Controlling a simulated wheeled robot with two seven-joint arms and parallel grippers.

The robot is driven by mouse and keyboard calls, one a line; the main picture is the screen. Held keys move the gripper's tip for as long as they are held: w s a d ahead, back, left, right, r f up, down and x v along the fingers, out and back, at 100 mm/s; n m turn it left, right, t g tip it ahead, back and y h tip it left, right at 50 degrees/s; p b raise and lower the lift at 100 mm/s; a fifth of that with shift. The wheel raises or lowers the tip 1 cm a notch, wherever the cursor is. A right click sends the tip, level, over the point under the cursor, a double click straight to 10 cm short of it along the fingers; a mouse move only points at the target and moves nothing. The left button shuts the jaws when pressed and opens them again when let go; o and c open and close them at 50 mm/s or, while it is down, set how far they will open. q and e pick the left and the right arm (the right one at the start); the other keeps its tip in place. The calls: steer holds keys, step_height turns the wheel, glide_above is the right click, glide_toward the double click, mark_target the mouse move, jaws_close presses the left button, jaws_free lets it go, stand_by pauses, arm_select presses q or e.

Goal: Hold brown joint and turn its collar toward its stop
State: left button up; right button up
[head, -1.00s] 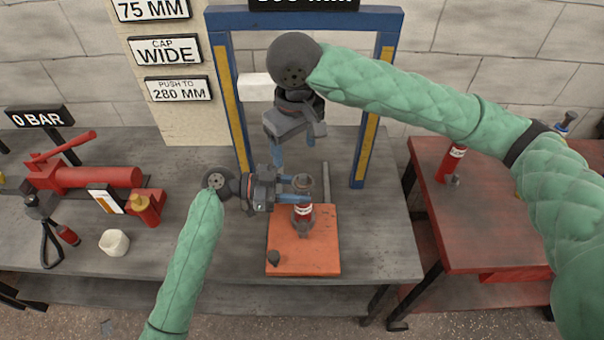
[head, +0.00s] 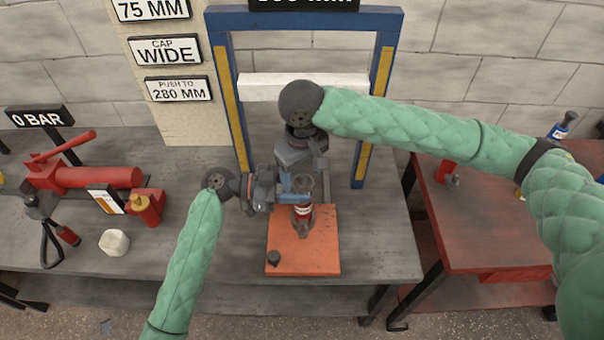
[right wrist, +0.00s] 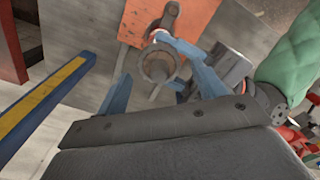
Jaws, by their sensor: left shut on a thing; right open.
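The brown joint (head: 304,216) stands upright on an orange plate (head: 290,258), with a red, white-labelled band around its middle. Its round collar (right wrist: 157,63) shows from above in the right wrist view as a grey-brown ring with a short stub. My left gripper (head: 297,192) comes in from the left and is shut on the joint's upper part. My right gripper (right wrist: 160,76) is open just above the joint, one blue finger on each side of the collar. Whether its fingers touch the collar I cannot tell. In the head view the right fingers are largely hidden.
A blue and yellow press frame (head: 226,90) stands behind, with a white crossbar (head: 258,86). A red hand pump (head: 95,177) and a white cup-like block (head: 114,242) are at left. A red bench (head: 475,225) is at right.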

steer(key=shift+f, duration=0.55)
steer(key=c, duration=1)
